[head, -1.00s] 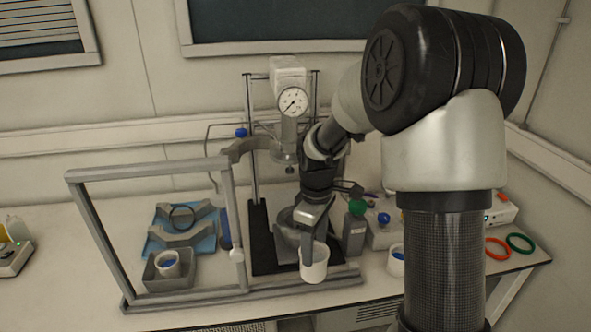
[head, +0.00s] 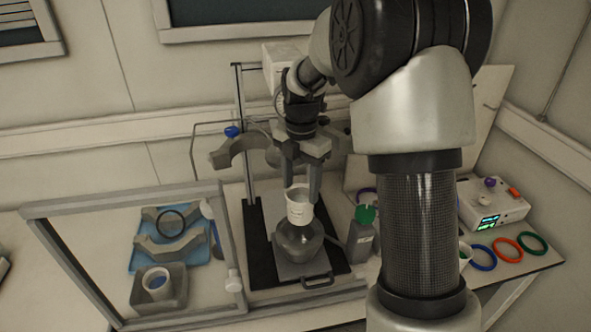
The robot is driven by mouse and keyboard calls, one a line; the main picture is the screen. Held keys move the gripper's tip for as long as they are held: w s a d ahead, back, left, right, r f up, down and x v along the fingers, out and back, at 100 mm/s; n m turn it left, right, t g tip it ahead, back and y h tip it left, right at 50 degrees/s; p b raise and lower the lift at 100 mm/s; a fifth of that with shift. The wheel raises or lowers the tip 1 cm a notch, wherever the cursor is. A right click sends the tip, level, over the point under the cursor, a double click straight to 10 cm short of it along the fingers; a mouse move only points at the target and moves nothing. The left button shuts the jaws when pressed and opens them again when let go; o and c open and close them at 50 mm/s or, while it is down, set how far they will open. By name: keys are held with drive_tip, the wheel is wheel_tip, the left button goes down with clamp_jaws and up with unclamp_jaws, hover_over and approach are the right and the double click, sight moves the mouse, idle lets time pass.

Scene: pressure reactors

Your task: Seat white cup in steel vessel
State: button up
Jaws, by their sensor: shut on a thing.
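My gripper (head: 301,188) points down and is shut on the white cup (head: 300,208), one finger at each side near its rim. The cup is upright, its open top facing up. The steel vessel (head: 297,247) is a round grey bowl on a plate of the reactor stand, directly below the cup in the head view. The cup's lower end overlaps the vessel's mouth in the picture. I cannot tell whether it is inside the mouth or just above it.
A framed clear shield (head: 130,205) stands at left front. A grey clamp half (head: 240,149) juts out left of my gripper. A green-capped bottle (head: 362,240) stands close at right. Another white cup (head: 157,284) sits in a grey tray at left. Coloured rings (head: 507,249) lie at far right.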

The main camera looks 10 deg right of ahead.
drive_tip(key=shift+f+b, duration=0.35)
drive_tip(key=shift+f, duration=0.15)
drive_tip(key=shift+f+b, duration=2.55)
drive_tip(key=shift+f, duration=1.35)
drive_tip(key=shift+f, duration=0.25)
drive_tip(key=o, duration=1.6)
drive_tip(key=shift+r, duration=0.1)
